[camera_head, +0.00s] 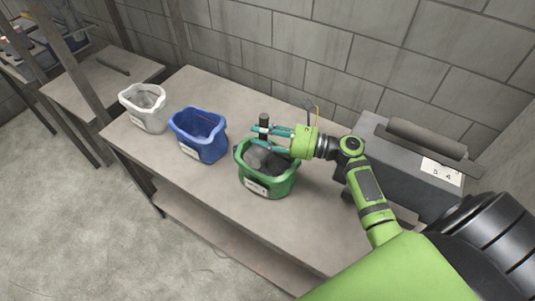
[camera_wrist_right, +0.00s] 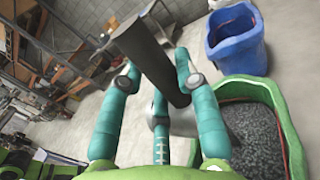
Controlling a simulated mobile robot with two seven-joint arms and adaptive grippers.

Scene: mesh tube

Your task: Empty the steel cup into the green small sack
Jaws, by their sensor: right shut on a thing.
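The green small sack (camera_head: 268,188) stands open on the table in the head view, with dark grey gravel inside. It also shows at the right of the wrist view (camera_wrist_right: 286,125). My right gripper (camera_head: 263,131) is above the sack's back left rim, shut on the dark handle (camera_head: 263,120) of the steel cup (camera_head: 257,157). In the wrist view the gripper (camera_wrist_right: 157,72) has its fingers on either side of this handle (camera_wrist_right: 150,60). The grey cup (camera_wrist_right: 184,122) hangs below, at the sack's mouth, partly hidden by the fingers. Its contents cannot be made out. My left gripper is not in view.
A blue sack (camera_head: 198,148) and a white sack (camera_head: 145,122) stand to the left on the same table (camera_head: 190,82). A grey machine (camera_head: 400,160) stands at the right, close to my right arm. A block wall closes the back. The table's front left edge is clear.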

